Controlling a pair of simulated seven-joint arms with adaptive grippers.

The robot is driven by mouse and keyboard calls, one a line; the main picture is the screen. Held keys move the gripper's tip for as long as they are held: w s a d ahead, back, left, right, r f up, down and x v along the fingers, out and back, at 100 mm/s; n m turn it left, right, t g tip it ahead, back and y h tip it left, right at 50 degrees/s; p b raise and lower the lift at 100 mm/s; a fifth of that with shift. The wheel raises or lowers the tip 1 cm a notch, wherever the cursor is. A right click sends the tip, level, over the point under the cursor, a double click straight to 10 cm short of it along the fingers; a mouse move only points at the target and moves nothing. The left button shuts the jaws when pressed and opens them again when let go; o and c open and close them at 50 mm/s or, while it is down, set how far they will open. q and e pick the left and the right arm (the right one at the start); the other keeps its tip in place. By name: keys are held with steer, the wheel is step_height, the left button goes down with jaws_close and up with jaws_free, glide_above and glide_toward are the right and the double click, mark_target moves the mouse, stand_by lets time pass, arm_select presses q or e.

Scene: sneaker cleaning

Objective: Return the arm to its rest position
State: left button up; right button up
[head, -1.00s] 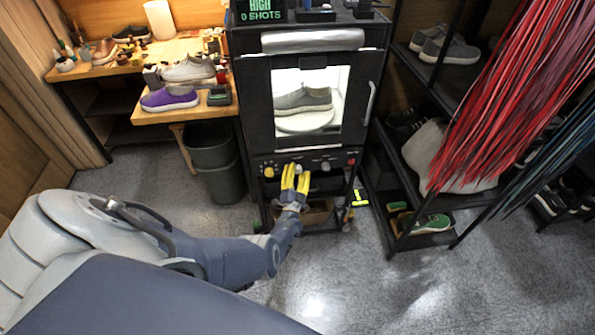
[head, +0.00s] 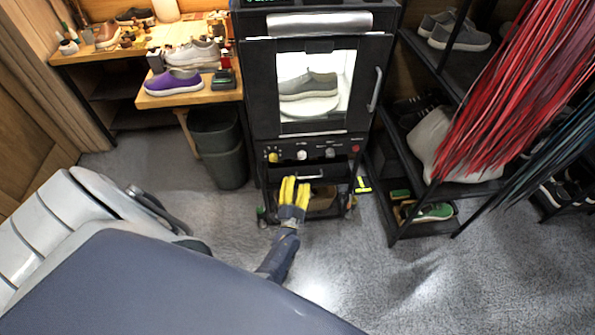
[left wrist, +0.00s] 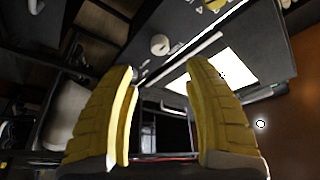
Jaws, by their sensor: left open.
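My left gripper (head: 294,193) has yellow fingers and hangs in front of the lower part of the black cabinet (head: 258,95), just below its knob row. It is open with nothing between the fingers; in the left wrist view the two yellow fingers (left wrist: 165,100) stand apart. My left arm comes in from the lower left, its forearm partly hidden by my large blue-grey arm link. A grey sneaker (head: 308,86) sits on a white round plate behind the cabinet's lit, closed window. My right gripper is not in view.
A wooden bench at the left holds a purple sneaker (head: 174,82) and a pale sneaker (head: 193,53). A dark bin (head: 218,165) stands below it. A black shoe rack (head: 455,80) and hanging red strands (head: 500,100) are at the right. The grey floor (head: 370,270) in front is clear.

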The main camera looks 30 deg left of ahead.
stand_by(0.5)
arm_select(q)
steer(key=d+f+n+g+h, duration=0.2)
steer(key=d+f+g+h, duration=0.2)
steer(key=f, duration=0.8)
steer(key=s+d+f+g+h, duration=0.3)
steer(key=s+d+f+g, duration=0.2)
steer(key=s+f, duration=0.6)
steer(key=s+d+f+g+h, duration=0.1)
steer(key=s+f+g, duration=0.2)
steer(key=s+f, duration=0.45)
steer(key=s+d+f+g, duration=0.2)
steer(key=s+f, duration=0.2)
steer(key=s, duration=0.6)
steer(key=s+f+g, duration=0.1)
steer(key=s+g, duration=0.1)
steer(key=s, duration=1)
steer(key=s+a+f+m+g, duration=0.1)
steer(key=s+f+g, duration=0.1)
steer(key=s, duration=0.9)
steer(key=shift+s+h, duration=0.3)
steer(key=shift+s, duration=0.1)
